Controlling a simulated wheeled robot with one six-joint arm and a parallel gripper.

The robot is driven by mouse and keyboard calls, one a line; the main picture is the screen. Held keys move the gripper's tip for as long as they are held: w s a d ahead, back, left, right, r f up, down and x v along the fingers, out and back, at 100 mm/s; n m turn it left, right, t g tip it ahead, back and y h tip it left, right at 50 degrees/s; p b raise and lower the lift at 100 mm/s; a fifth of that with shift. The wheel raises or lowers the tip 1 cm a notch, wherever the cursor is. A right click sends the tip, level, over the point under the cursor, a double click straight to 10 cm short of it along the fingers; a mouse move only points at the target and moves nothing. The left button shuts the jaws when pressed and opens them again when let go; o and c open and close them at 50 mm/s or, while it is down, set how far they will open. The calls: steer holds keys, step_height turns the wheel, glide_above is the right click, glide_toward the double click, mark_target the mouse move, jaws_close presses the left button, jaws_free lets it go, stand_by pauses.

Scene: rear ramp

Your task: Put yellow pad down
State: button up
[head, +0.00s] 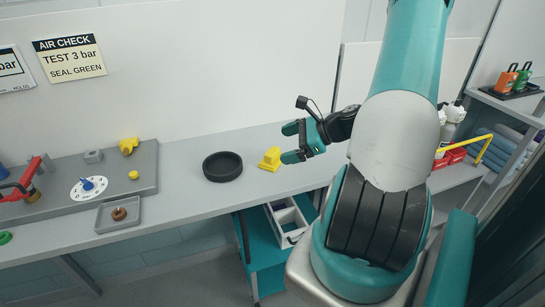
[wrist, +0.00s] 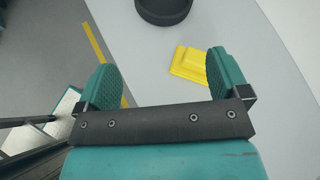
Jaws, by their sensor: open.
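The yellow pad (head: 270,159) is a small stepped yellow block resting on the grey bench, right of a black round dish. My gripper (head: 299,143) is open and empty just to the right of the pad in the head view. In the wrist view the yellow pad (wrist: 189,62) lies on the bench beyond the fingers, nearer the right finger, which hides part of its edge. My gripper (wrist: 165,78) shows both teal fingers spread apart with nothing held between them.
The black dish (head: 222,166) stands close left of the pad. A grey panel (head: 60,181) with a blue knob, red-handled part and yellow pieces fills the bench's left. A small grey tray (head: 118,214) holds a brown ring. Below is a teal cart (head: 262,262). Shelves stand at right.

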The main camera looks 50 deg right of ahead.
steer(key=s+d+f+m+t+h, duration=0.2)
steer(key=s+d+f+m+h, duration=0.1)
steer(key=s+d+m, duration=0.25)
steer(key=p, duration=0.3)
glide_toward(272, 150)
steer(key=shift+m+t, duration=0.3)
steer(key=shift+m, duration=0.15)
steer(key=x, duration=0.5)
steer(key=shift+a+f, duration=0.25)
steer(key=shift+a, duration=0.1)
steer(key=p+x, duration=0.2)
steer(key=x, duration=0.4)
steer(key=shift+w+d+f, duration=0.15)
steer(key=shift+w+f, duration=0.05)
steer(key=c, duration=0.6)
